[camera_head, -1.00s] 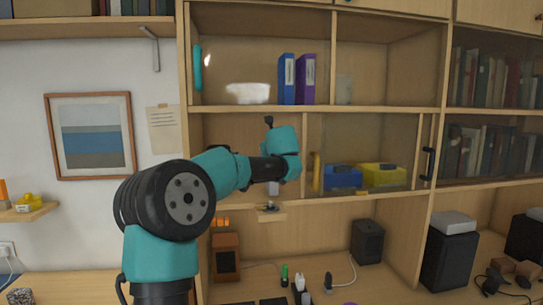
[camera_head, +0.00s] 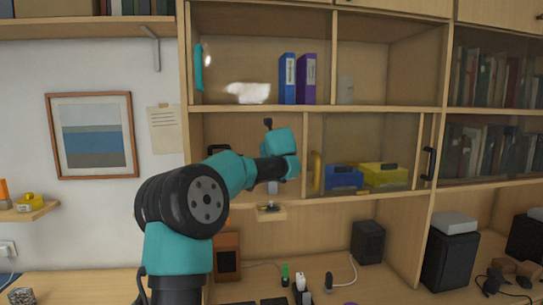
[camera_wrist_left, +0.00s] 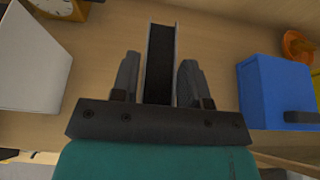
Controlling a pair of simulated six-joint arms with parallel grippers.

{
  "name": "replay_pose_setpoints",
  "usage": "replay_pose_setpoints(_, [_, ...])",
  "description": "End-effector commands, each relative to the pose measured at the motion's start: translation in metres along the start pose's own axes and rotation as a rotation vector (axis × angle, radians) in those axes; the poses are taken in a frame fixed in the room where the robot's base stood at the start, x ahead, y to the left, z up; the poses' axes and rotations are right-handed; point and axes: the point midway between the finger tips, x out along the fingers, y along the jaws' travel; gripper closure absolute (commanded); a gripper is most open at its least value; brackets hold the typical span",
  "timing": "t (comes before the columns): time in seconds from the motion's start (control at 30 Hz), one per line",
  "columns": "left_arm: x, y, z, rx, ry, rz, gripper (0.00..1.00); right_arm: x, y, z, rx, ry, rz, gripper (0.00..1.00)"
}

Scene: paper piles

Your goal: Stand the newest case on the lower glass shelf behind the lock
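The lower glass shelf (camera_head: 225,200) is the middle compartment of the cabinet. My left arm reaches into its left part, and my left gripper (camera_wrist_left: 158,80) is inside. In the left wrist view its fingers stand apart, one on each side of a narrow dark case with pale edges (camera_wrist_left: 160,62). Whether they press on it is unclear; the head view hides it behind my wrist. A blue case (camera_head: 343,178) and a yellow case (camera_head: 383,176) stand to the right on this shelf. The lock (camera_head: 268,208) sits at the shelf's front edge, below my wrist. My right gripper is not in view.
In the left wrist view, a pale grey box (camera_wrist_left: 30,65) stands left of my fingers and the blue case (camera_wrist_left: 275,90) to the right, with gaps between. A clock (camera_wrist_left: 75,8) and an orange object (camera_wrist_left: 298,45) lie farther back. Upright binders (camera_head: 288,80) stand on the shelf above.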

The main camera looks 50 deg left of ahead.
Motion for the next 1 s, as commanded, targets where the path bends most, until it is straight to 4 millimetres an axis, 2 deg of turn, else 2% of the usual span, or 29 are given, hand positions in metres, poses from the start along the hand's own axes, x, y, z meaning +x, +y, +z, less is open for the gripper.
replay_pose_setpoints(0.03, [0.000, 0.000, 0.000, 0.000, 0.000, 0.000, 0.54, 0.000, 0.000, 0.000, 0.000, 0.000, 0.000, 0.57])
replay_pose_setpoints(0.17, [0.000, 0.000, 0.000, 0.000, 0.000, 0.000, 0.42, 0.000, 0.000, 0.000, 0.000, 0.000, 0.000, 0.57])
replay_pose_setpoints(0.53, [-0.002, 0.000, 0.004, -0.002, 0.000, -0.001, 0.41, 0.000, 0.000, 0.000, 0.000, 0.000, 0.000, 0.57])
replay_pose_setpoints(0.67, [-0.015, -0.001, 0.004, -0.001, 0.000, -0.003, 0.41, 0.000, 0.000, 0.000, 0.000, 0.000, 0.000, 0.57])
replay_pose_setpoints(0.8, [-0.037, 0.000, 0.003, 0.000, 0.000, -0.003, 0.41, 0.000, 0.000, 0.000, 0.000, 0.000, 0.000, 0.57])
replay_pose_setpoints(1.0, [-0.069, -0.001, -0.012, 0.000, 0.001, -0.003, 0.41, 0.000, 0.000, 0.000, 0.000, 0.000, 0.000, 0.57])
